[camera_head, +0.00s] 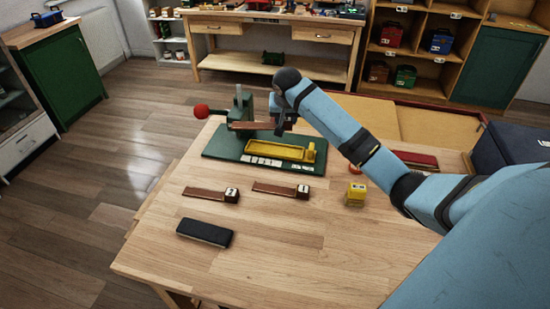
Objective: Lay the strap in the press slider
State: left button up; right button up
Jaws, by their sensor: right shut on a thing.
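The green press (240,108) stands on a dark green base toward the far side of the wooden table, with a red ball on its lever at the left. Its yellow slider (277,150), a shallow tray, lies at the front. My right gripper (281,126) is shut on a brown strap (258,126), held roughly level above and behind the slider, close to the press. The arm and gripper body partly hide the strap's right end. Two more brown straps lie on the table, one marked 2 (208,194) and one marked 1 (283,189). My left gripper is out of view.
A black block (204,233) lies at the front left of the table. A small yellow block (355,194) stands right of the straps, with a red item behind it. A wooden tray (425,122) is at the back right. The front middle is clear.

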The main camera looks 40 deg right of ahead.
notch_tip(320, 180, up, 3)
jog(key=m+b, duration=0.2)
send_over(296, 150)
jog(key=a, duration=0.2)
jog(key=shift+g, duration=0.4)
jog(key=f, duration=1.9)
jog(key=shift+s+d+f, duration=0.15)
jog(key=shift+s+d, duration=0.2)
jog(key=shift+h, duration=0.3)
jog(key=o, duration=0.9)
jog(key=v, duration=1.2)
jog(key=shift+p, duration=0.4)
